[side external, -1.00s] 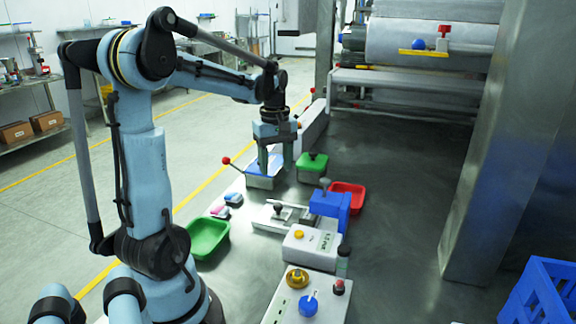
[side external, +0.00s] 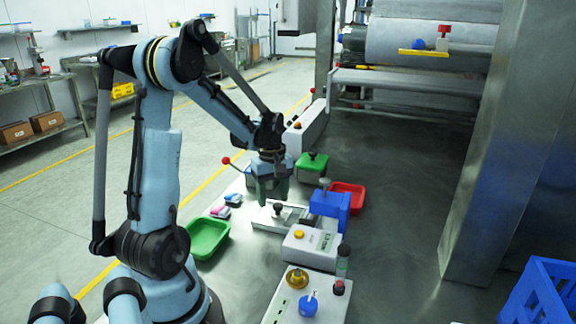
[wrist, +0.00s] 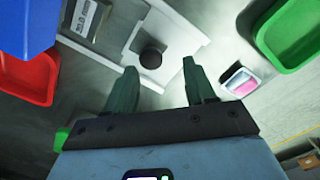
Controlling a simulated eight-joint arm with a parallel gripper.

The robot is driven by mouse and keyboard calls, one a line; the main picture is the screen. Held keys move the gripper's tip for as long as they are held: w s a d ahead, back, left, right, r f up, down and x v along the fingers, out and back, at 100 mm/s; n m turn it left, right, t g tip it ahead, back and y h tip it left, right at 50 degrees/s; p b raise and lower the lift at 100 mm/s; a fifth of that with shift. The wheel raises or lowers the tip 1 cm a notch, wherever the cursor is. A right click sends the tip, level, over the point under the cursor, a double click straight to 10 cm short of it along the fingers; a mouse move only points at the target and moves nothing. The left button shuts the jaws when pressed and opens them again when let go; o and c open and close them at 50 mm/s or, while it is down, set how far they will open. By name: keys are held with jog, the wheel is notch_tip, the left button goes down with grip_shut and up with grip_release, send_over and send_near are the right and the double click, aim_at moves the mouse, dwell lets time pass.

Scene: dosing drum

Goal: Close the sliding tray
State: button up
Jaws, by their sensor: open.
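The sliding tray (side external: 263,218) is a flat white piece with a dark round knob (side external: 278,208), set beside a blue block-like housing (side external: 330,204). In the wrist view the white tray (wrist: 185,42) and its knob (wrist: 151,57) show just beyond my fingertips. My gripper (side external: 268,199) is above and just behind the knob in the side view, pointing down. In the wrist view my gripper (wrist: 160,67) has its two dark green fingers apart with nothing between them. I cannot tell the exact height gap to the knob.
A green bin (side external: 208,237) and small pink-and-blue pieces (side external: 222,211) lie left of the tray. A red bin (side external: 349,190) and a green-lidded box (side external: 311,166) stand to the right. A white box with a yellow button (side external: 299,235) is in front. A red-tipped lever (side external: 226,160) rises behind.

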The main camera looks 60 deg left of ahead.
notch_tip(320, 180, up, 11)
jog(key=d, duration=0.2)
jog(key=s+d+f+m, duration=0.2)
jog(key=s+d+m, duration=0.1)
jog(key=d, duration=0.6)
jog(key=s+d+f+m, duration=0.2)
jog(key=s+d+m, duration=0.2)
jog(key=d, duration=0.6)
jog(key=shift+s+f+m, duration=0.25)
jog(key=shift+m, duration=0.25)
dwell(1.6)
